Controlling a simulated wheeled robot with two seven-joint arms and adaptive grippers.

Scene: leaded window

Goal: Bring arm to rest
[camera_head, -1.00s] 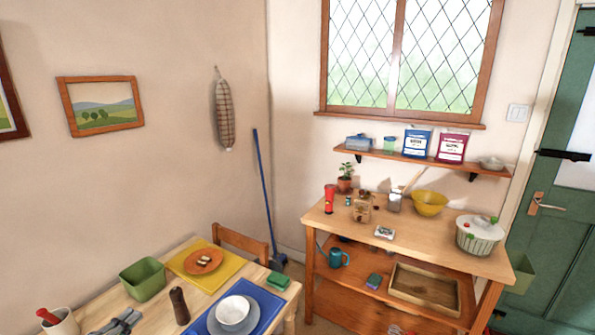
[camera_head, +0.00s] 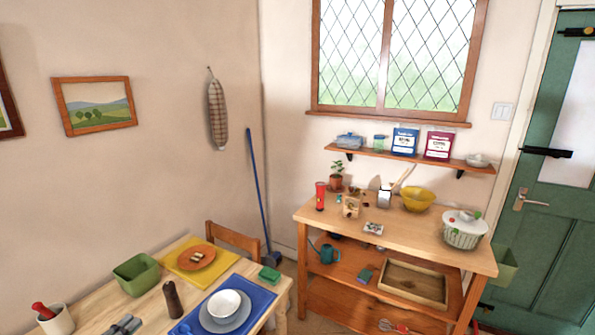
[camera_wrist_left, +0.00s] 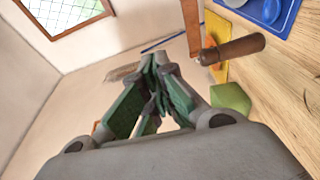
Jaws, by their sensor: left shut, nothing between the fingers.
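My left gripper (camera_head: 122,326) shows only in part at the bottom edge of the head view, over the near part of the dining table (camera_head: 88,316). In the left wrist view its dark green finger pads (camera_wrist_left: 155,75) meet at the tips, shut with nothing between them. A brown pepper mill (camera_head: 173,300) stands to its right in the head view, and also shows in the wrist view (camera_wrist_left: 232,48). The rest of my left arm is hidden below the frame. My right gripper is in neither view.
The table also holds a green bowl (camera_head: 137,274), a white pot with a red-handled tool (camera_head: 57,321), a yellow mat (camera_head: 180,257) and a blue mat (camera_head: 262,297) with dishes. A chair (camera_head: 232,238) stands behind. A wooden workbench (camera_head: 410,240) is to the right.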

